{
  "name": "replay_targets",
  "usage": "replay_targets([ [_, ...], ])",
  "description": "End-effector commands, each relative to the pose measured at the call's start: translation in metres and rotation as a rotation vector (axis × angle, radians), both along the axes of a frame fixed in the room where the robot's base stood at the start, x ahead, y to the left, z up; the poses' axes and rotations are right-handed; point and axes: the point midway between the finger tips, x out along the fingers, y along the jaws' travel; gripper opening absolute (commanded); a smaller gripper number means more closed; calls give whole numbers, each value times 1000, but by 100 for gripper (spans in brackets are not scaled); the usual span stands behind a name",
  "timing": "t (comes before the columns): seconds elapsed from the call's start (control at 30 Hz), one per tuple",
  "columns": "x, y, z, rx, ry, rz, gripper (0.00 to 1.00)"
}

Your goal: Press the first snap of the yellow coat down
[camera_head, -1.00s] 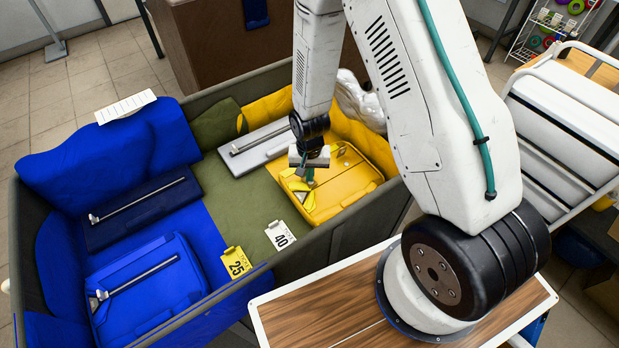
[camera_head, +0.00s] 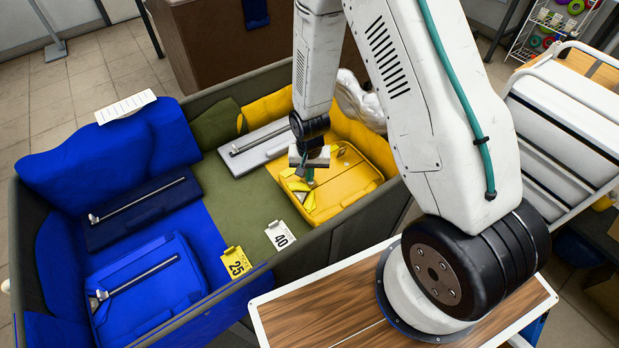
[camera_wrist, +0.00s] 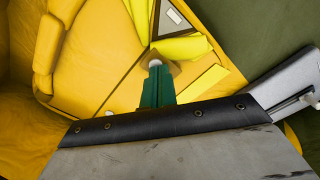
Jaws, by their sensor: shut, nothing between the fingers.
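The yellow coat (camera_head: 345,184) lies in the right part of the large bin, with yellow flaps at its left corner. In the wrist view, the coat (camera_wrist: 105,70) fills the left and middle. My gripper (camera_head: 309,181) points down over that corner, its teal fingers closed together with nothing held. In the wrist view, the gripper (camera_wrist: 157,72) ends at a small pale round piece (camera_wrist: 155,63), which may be the snap. The fingertips appear to meet it, but contact cannot be told. The fingers hide part of the coat around it.
The bin (camera_head: 340,240) has raised walls. A grey case (camera_head: 257,147) lies beside the coat, and blue bagged items (camera_head: 150,285) fill the left. Number tags 40 (camera_head: 280,235) and 25 (camera_head: 235,262) sit at the front. The olive cloth (camera_head: 245,197) in the middle is bare.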

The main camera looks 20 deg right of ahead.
Motion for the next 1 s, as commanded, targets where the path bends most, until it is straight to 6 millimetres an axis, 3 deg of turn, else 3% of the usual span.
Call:
replay_targets([
  [0.4,-1,0,2,0,2,0,0],
  [1.0,0,0,58,0,0,0,0],
])
